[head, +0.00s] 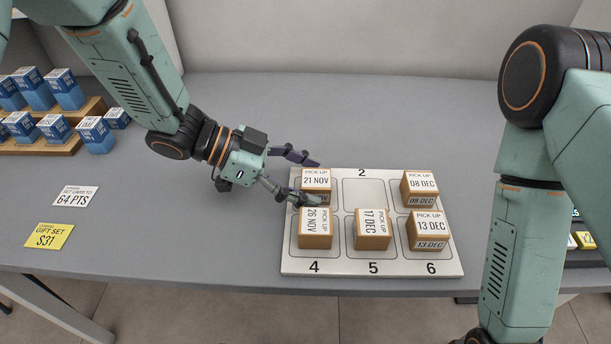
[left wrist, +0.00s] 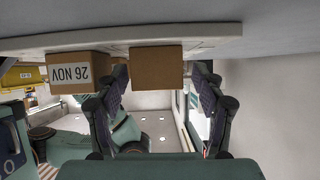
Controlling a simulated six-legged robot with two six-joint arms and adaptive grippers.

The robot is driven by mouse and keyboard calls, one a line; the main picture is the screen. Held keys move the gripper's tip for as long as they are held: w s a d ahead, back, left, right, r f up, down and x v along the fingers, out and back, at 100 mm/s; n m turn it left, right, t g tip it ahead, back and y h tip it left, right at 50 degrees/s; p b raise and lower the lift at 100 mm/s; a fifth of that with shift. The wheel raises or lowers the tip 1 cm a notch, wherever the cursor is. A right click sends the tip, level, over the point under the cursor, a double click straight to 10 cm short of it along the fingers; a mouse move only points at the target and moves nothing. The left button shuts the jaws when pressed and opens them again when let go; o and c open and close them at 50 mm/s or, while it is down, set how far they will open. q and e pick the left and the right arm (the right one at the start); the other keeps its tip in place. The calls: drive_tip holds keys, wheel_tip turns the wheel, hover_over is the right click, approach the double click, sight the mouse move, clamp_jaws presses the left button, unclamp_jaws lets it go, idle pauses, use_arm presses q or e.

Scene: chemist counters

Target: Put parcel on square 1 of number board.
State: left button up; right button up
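The number board (head: 362,190) lies on the grey counter. The parcel marked 21 NOV (head: 316,179) stands upright on its top-left square, square 1; the numeral is hidden. My left gripper (head: 315,183) is open around this parcel, one finger on its far side, the other on its near side. In the left wrist view, the plain brown face of the parcel (left wrist: 156,68) is between the spread fingers (left wrist: 160,76). A gap shows at the right finger; contact at the left is unclear. My right arm crosses the right side; its gripper is out of view.
Square 2 is empty. Parcels 08 DEC (head: 420,188), 26 NOV (head: 315,228), 17 DEC (head: 373,229) and 13 DEC (head: 428,231) fill squares 3 to 6. Blue-and-white boxes (head: 55,128) sit on a wooden rack at left, beyond price cards (head: 49,236). Counter behind the board is clear.

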use_arm(q)
drive_tip(key=shift+s+r, duration=0.1)
drive_tip(key=shift+s, duration=0.05)
drive_tip(key=shift+r, duration=0.2)
drive_tip(key=p+v, duration=0.4)
drive_tip(key=v, duration=0.8)
drive_tip(key=shift+f, duration=0.1)
